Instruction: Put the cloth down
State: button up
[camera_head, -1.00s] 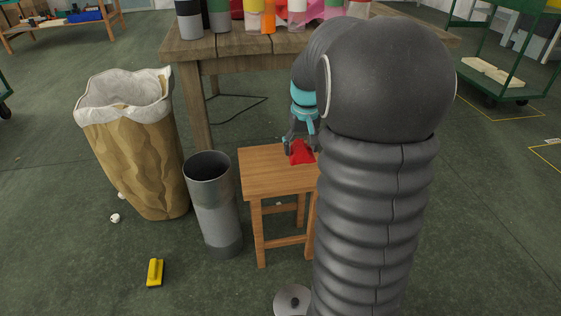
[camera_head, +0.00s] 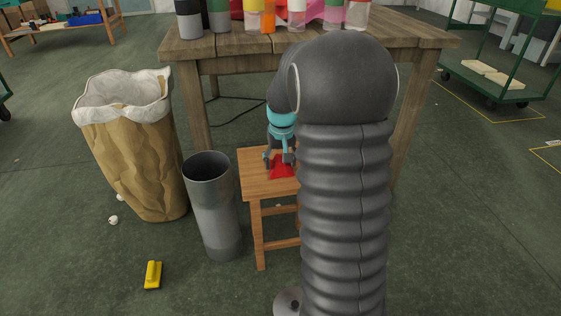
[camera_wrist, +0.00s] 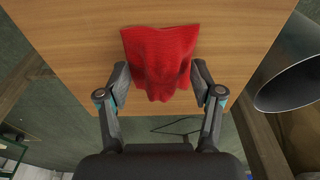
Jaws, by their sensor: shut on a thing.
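A red cloth (camera_head: 281,171) is at the top of the small wooden stool (camera_head: 256,187), below my gripper (camera_head: 278,160). In the wrist view the cloth (camera_wrist: 160,50) is spread at its far end over the stool top (camera_wrist: 85,40). Its near end is gathered between the fingertips of my gripper (camera_wrist: 161,80), close to the stool's edge. My gripper is shut on the cloth, with the fingers held apart by its width. My arm hides the right part of the stool in the head view.
A grey metal bin (camera_head: 216,215) stands left of the stool. A paper-like sack bin (camera_head: 135,160) is further left. A wooden table (camera_head: 230,45) with several bottles stands behind. A yellow object (camera_head: 153,274) lies on the floor.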

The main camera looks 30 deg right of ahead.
jog(key=shift+f, duration=0.1)
jog(key=o, duration=1)
notch_tip(320, 180, up, 11)
jog(key=s+p, duration=0.2)
jog(key=s+a+r, duration=0.4)
jog(key=a, duration=0.1)
jog(key=s+a+n+t, duration=0.1)
jog(key=s+a, duration=0.2)
jog(key=s, duration=0.4)
jog(key=s+a+n+t, duration=0.1)
jog(key=s+a, duration=0.3)
jog(key=s, duration=0.3)
jog(key=s+a+n+t, duration=0.1)
jog(key=s+a, duration=0.3)
jog(key=s, duration=0.3)
jog(key=shift+s+a+f+t, duration=0.25)
jog(key=shift+s+f+t, duration=0.05)
jog(key=shift+s+t, duration=0.1)
